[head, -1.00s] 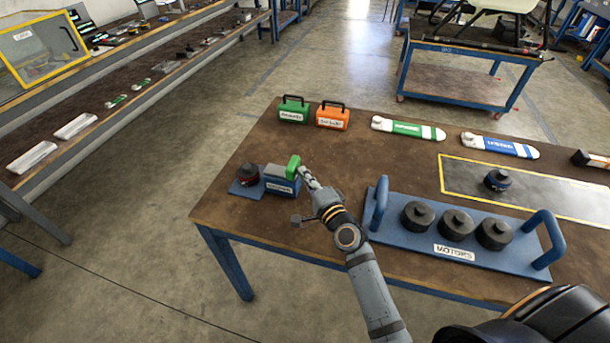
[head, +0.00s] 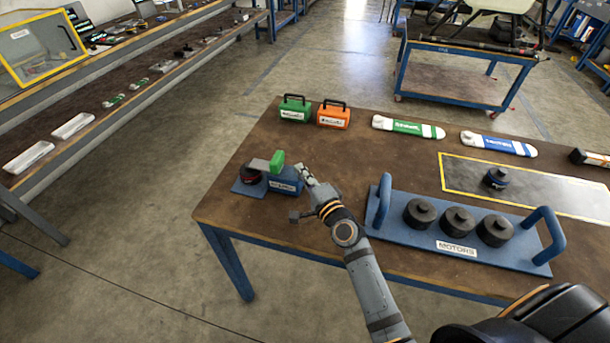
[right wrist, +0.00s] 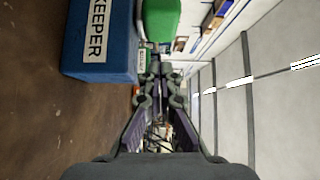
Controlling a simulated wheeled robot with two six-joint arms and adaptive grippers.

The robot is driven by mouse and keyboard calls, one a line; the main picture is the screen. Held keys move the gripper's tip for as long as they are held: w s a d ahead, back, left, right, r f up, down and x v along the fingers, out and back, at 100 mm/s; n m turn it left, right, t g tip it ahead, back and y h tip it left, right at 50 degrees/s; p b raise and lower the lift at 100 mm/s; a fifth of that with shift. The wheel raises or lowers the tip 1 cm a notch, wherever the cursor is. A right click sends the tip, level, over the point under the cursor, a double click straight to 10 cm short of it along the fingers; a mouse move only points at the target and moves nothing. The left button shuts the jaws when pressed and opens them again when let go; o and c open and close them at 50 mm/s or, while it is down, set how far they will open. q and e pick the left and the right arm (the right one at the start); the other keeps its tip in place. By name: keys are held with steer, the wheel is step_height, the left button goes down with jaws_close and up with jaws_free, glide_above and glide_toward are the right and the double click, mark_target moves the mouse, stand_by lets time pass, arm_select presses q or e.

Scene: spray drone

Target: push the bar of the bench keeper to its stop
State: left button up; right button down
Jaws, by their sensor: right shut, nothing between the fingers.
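The bench keeper (head: 285,181) is a blue block with a white label on a blue base at the table's left end. Its grey bar (head: 259,165) has a green end (head: 277,160) on the right and reaches left over a dark round part (head: 249,175). I cannot tell whether it touches that part. My right gripper (head: 304,172) is shut and empty, just right of the keeper, with a small gap to the green end. In the right wrist view the keeper (right wrist: 100,40) and the green end (right wrist: 160,18) lie ahead of the fingers (right wrist: 160,75). My left gripper is not in view.
A blue motor tray (head: 400,240) with several black motors stands right of my right arm. Green (head: 294,109) and orange (head: 333,116) cases stand behind the keeper. Green-and-white (head: 408,128) and blue-and-white (head: 498,145) pieces lie at the back. The brown tabletop between is clear.

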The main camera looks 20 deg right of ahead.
steer(key=s, duration=0.1)
steer(key=s+d, duration=0.1)
steer(key=s, duration=0.2)
steer(key=shift+s+d+b, duration=0.25)
steer(key=shift+s+b, duration=0.05)
steer(key=shift+s, duration=0.05)
steer(key=shift+s+a+f+b, duration=0.15)
steer(key=shift+s+b, duration=0.05)
steer(key=shift+s, duration=0.35)
steer(key=shift+s+a+f+b, duration=0.1)
steer(key=shift+s+a+b, duration=0.05)
steer(key=shift+s, duration=0.4)
steer(key=shift+s+d+r, duration=0.1)
steer(key=shift+s+d, duration=0.15)
steer(key=shift+s, duration=0.35)
steer(key=shift+s+d+r, duration=0.1)
steer(key=shift+s+d, duration=0.15)
steer(key=shift+s, duration=0.35)
steer(key=shift+s+d, duration=0.1)
steer(key=shift+s, duration=0.15)
steer(key=shift+w, duration=0.1)
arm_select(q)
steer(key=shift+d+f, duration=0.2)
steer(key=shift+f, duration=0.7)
